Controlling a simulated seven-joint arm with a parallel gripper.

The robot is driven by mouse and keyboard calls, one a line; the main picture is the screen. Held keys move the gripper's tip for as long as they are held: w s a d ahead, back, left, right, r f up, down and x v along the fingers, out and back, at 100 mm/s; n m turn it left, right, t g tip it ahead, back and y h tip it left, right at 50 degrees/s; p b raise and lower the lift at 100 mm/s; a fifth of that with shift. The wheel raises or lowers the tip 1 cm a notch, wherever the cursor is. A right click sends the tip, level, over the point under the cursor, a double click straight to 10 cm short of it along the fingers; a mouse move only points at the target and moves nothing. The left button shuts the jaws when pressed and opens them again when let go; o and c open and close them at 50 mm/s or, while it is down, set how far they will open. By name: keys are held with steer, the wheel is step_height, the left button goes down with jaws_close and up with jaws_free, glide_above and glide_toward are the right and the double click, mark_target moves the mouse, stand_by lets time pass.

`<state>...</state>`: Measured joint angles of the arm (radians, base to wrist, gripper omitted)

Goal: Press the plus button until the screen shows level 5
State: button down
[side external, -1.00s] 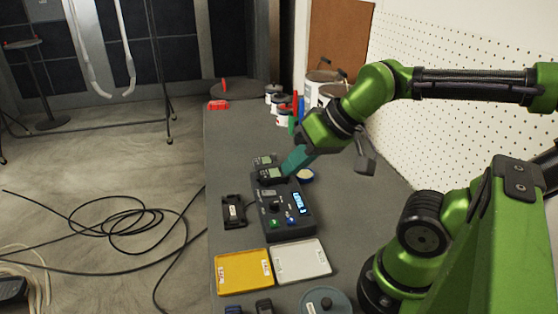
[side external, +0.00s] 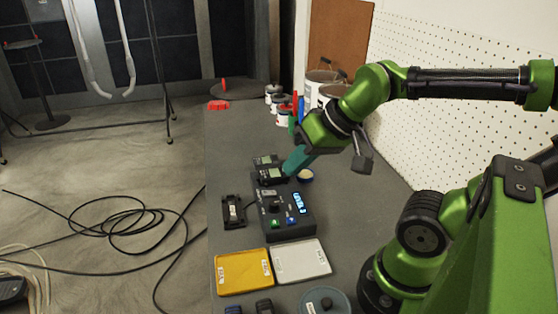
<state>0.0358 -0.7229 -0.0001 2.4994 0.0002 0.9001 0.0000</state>
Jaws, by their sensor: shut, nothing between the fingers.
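The dark control box (side external: 285,232) sits on the grey bench with a small lit blue screen (side external: 299,203). The screen's characters are too small to read surely. On its front part are a green button (side external: 276,223) and a blue button (side external: 291,220); I cannot make out which carries the plus sign. A dark knob (side external: 273,206) is left of the screen. My gripper (side external: 289,172), with teal fingers, is shut and empty. It points down and left near the box's far end, beside a handheld meter (side external: 271,176). Contact with anything cannot be told.
A black cradle (side external: 233,212) lies left of the box. A yellow tray (side external: 243,272) and a white tray (side external: 301,260) lie in front. A second handheld (side external: 265,161) is behind the meter. Paint cans (side external: 323,80) and a small round tin (side external: 306,175) stand behind and to the right.

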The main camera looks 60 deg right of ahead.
steer(key=w+d+f+m+g, duration=0.2)
steer(key=d+f+m+g, duration=0.2)
steer(key=d+f+m, duration=0.2)
steer(key=m+g+y, duration=0.2)
steer(key=m+y, duration=0.3)
steer(key=m, duration=0.7)
glide_above(293, 217)
steer(key=s+d, duration=0.1)
step_height(293, 217, down, 4)
steer(key=m, duration=0.2)
steer(key=r+m+y, duration=0.1)
steer(key=m, duration=0.1)
steer(key=w+a+m+y, duration=0.1)
steer(key=m, duration=0.1)
steer(key=shift+r, duration=0.3)
steer(key=shift+f, duration=4.45)
steer(key=shift+f, duration=0.1)
steer(key=shift+f, duration=0.3)
